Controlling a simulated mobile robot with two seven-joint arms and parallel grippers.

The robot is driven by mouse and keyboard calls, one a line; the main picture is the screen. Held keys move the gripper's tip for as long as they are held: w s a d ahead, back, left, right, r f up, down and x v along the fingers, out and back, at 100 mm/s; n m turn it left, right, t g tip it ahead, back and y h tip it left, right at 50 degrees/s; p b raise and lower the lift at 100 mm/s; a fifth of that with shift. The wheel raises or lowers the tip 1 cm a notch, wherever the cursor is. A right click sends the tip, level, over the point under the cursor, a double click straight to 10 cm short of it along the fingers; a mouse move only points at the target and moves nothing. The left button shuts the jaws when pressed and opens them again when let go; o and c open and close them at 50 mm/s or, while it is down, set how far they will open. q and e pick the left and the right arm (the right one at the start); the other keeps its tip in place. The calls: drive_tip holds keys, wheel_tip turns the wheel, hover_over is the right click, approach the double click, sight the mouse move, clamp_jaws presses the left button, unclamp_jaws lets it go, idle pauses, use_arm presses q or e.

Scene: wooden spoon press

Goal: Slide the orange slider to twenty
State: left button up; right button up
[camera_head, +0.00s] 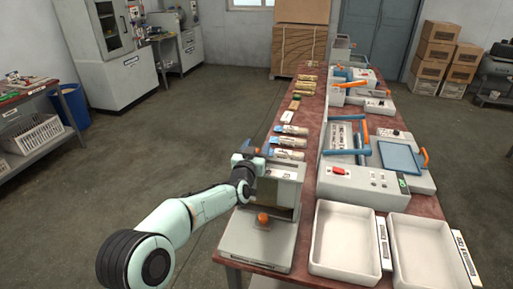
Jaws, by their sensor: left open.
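A grey machine (284,171) stands at the near left end of the red table. An orange knob (263,218) sits on the front of its low base. A small orange piece (258,151) shows at the machine's upper left, right by my left gripper (249,163). I cannot tell for sure which orange part is the slider, and no scale numbers are readable. My left gripper is open at the machine's upper left side and partly hides it. I cannot tell whether it touches the machine. My right gripper is not in view.
Two white trays (318,245) (438,219) stand right of the machine. Behind them is a grey press unit (350,188) with a red switch and a blue plate (399,157). Several labelled pieces line the table's left edge. The floor (190,135) left of the table is clear.

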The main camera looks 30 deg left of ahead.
sight(291, 163)
use_arm(q)
clamp_jaws()
drive_tip(key=d+p, duration=0.1)
drive_tip(key=d, duration=0.2)
drive_tip(key=w+d+p, duration=0.1)
drive_tip(key=d, duration=0.3)
drive_tip(key=w+d+p, duration=0.1)
drive_tip(key=d, duration=0.2)
drive_tip(key=shift+w+d+r, duration=0.1)
drive_tip(key=shift+w+d, duration=0.1)
drive_tip(key=shift+w, duration=0.05)
drive_tip(key=shift+d, duration=0.4)
unclamp_jaws()
drive_tip(key=shift+w+d, duration=0.1)
drive_tip(key=shift+s, duration=0.45)
drive_tip(key=b+v, duration=0.2)
drive_tip(key=v, duration=1)
drive_tip(key=shift+s+d, duration=0.2)
drive_tip(key=shift+s, duration=0.05)
